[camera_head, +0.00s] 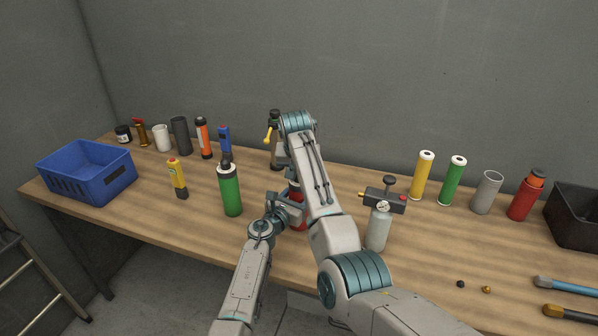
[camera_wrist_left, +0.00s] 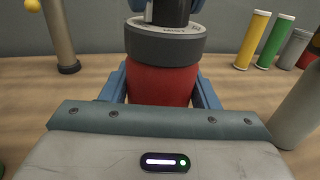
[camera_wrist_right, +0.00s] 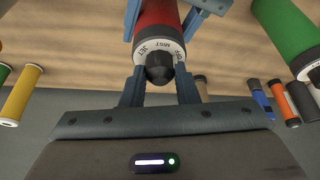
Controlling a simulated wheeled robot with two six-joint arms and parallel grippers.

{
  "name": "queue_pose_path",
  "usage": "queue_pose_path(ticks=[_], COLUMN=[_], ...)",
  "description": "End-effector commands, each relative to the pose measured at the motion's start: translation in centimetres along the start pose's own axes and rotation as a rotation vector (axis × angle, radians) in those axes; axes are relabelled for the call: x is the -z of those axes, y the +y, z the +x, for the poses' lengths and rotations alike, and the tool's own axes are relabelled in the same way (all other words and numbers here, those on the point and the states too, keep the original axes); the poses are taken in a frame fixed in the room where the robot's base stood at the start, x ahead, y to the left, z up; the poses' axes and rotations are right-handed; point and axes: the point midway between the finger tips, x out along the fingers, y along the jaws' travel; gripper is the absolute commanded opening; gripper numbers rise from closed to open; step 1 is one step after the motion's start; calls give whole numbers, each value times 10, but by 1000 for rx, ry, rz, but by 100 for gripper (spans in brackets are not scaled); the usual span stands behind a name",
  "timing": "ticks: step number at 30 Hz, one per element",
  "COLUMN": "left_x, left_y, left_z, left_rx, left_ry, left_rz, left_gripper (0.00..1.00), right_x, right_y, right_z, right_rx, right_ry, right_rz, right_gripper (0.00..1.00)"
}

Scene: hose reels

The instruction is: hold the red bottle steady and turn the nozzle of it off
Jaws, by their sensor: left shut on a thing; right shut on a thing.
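The red bottle (camera_head: 297,217) stands upright on the bench, mostly hidden behind my arms. My left gripper (camera_wrist_left: 163,88) is shut around its red body (camera_wrist_left: 160,84), below a dark grey collar (camera_wrist_left: 165,46). My right gripper (camera_wrist_right: 160,84) comes from above and is shut on the black nozzle (camera_wrist_right: 159,68). In the right wrist view a white ring (camera_wrist_right: 160,46) around the nozzle reads JET, MIST and OFF. I cannot tell which word the nozzle points to. My left gripper's blue fingers also show on the bottle there.
A green bottle (camera_head: 230,192) stands left of the red one, and a grey canister (camera_head: 378,230) with a gauge stands right. A post with a yellow lever (camera_head: 268,135) is behind. A blue crate (camera_head: 88,190) is far left and a black bin (camera_head: 572,222) far right.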

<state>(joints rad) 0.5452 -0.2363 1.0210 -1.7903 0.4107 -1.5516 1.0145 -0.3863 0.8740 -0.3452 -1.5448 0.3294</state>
Motion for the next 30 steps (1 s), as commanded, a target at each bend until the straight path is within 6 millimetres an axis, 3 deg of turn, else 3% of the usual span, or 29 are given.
queue_pose_path(ticks=[7,8,11,22,30], left_x=[0,0,0,0,0], left_y=[0,0,0,0,0], left_z=[0,0,0,0,0], left_rx=[0,0,0,0,0], left_ry=[0,0,0,0,0], left_rz=[-1,-1,-1,-1,0], left_gripper=[24,24,24,24,24], right_x=[0,0,0,3,22], right_y=[0,0,0,0,0], right_z=[0,0,0,-6,-52], right_rx=[0,0,0,1,2], right_ry=[1,1,1,2,5], right_rz=[1,1,1,0,0], right_gripper=[5,31,50,50,50])
